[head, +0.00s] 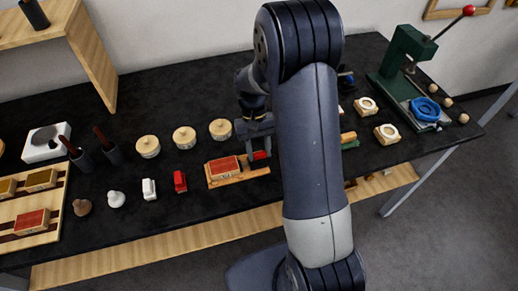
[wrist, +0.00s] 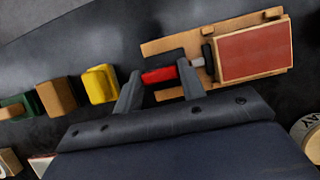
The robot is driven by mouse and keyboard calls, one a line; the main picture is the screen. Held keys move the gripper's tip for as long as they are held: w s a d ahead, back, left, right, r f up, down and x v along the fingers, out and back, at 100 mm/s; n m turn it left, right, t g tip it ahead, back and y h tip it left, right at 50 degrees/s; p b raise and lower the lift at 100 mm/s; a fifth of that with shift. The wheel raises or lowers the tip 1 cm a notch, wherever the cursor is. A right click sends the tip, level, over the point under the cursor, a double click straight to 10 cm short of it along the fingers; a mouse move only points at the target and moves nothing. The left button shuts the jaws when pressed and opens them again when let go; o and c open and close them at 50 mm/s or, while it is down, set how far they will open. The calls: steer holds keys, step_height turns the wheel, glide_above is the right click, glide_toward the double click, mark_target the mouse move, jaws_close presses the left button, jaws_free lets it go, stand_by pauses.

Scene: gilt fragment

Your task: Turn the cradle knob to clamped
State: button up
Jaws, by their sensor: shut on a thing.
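The cradle (head: 250,173) is a pale wooden board on the dark bench. It holds a block with a red top (head: 224,166) in a wooden frame; the block also shows in the wrist view (wrist: 252,52). The red knob (wrist: 160,75) is a bar lying roughly along the cradle board (wrist: 170,45), beside the block. My gripper (head: 259,157) is over the cradle's right end. In the wrist view its two grey fingers stand at the two ends of the red bar, shut on it. No clamped mark is readable.
Left of the cradle stand a red toy-like piece (head: 180,181), a white one (head: 149,189) and round wooden-topped pots (head: 184,137). A green press (head: 407,60) stands at the far right. Yellow (wrist: 99,84) and brown (wrist: 56,97) blocks lie close to my gripper.

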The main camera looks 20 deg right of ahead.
steer(key=o, duration=1)
steer(key=b+v, duration=0.1)
steer(key=v, duration=0.9)
steer(key=shift+r, duration=0.4)
steer(key=shift+w, duration=0.1)
steer(key=p+x, duration=0.1)
steer(key=x, duration=1)
steer(key=shift+w, duration=0.1)
